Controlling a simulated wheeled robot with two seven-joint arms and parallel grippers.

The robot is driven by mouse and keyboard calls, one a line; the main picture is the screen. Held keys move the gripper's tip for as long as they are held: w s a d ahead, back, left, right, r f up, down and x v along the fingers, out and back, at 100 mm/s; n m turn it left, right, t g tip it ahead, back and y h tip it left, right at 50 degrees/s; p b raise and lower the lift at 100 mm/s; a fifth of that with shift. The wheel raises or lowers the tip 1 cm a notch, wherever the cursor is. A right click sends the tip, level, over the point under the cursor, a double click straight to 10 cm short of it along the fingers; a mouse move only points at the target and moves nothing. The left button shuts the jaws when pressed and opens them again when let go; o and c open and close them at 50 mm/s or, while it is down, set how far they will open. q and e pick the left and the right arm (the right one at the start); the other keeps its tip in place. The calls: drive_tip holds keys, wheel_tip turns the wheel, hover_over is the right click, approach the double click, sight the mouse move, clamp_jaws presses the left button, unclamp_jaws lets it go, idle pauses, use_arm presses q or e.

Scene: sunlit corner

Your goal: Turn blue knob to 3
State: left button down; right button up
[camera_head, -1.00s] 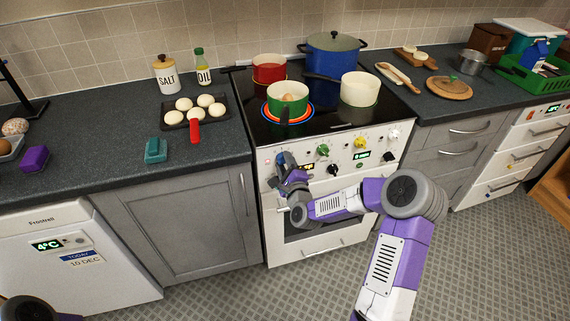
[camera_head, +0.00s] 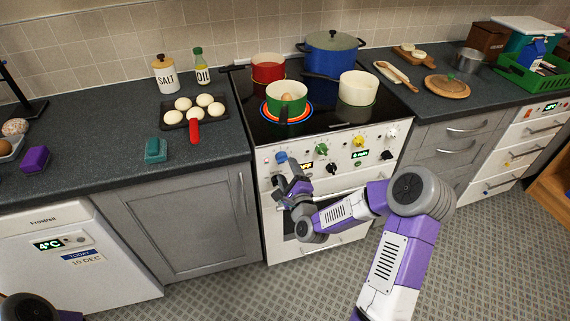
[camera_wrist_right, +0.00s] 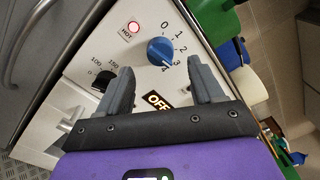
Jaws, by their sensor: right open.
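The blue knob (camera_head: 281,157) is at the left end of the white stove's front panel. In the right wrist view the blue knob (camera_wrist_right: 160,50) has the numbers 0 to 4 around its right side. A pale mark seems to be at its lower right, near 3 and 4, but I cannot tell exactly which number it meets. My right gripper (camera_head: 286,173) is open and empty, just below and in front of the knob. In the wrist view its fingers (camera_wrist_right: 161,82) are apart, with the knob beyond the gap, not gripped. My left gripper is out of view.
A red HOT light (camera_wrist_right: 133,27) is lit beside the knob, and a display reads OFF (camera_wrist_right: 158,100). A black knob (camera_wrist_right: 103,80) is close to one finger. A green pot (camera_head: 287,109) stands on a glowing ring. The oven handle is below my gripper.

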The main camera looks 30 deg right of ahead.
drive_tip(key=v, duration=0.3)
drive_tip(key=shift+w, duration=0.1)
idle(0.3)
drive_tip(key=s+a+f+n+g+y+p, duration=0.3)
drive_tip(key=a+f+n+g+y, duration=0.1)
drive_tip(key=a+f+n, duration=0.3)
drive_tip(key=s+a+f+n+g+y+p, duration=0.2)
drive_tip(key=s+a+f+n+g+y, duration=0.15)
drive_tip(key=a+f+n, duration=0.4)
drive_tip(key=s+a+f+n+g+p, duration=0.1)
drive_tip(key=s+a+f+n+g, duration=0.1)
drive_tip(key=s, duration=0.3)
drive_tip(key=s+a+f+n+g+p, duration=0.1)
drive_tip(key=s+a+f+n+g, duration=0.1)
drive_tip(key=s, duration=0.4)
drive_tip(key=s+a+f+n+g+y+p, duration=0.1)
drive_tip(key=s+a+f+n+g, duration=0.1)
drive_tip(key=s+a+n+g, duration=0.2)
drive_tip(key=shift+s+a+f+n+g, duration=0.3)
drive_tip(key=shift+s+n+g, duration=0.5)
drive_tip(key=shift+s, duration=0.2)
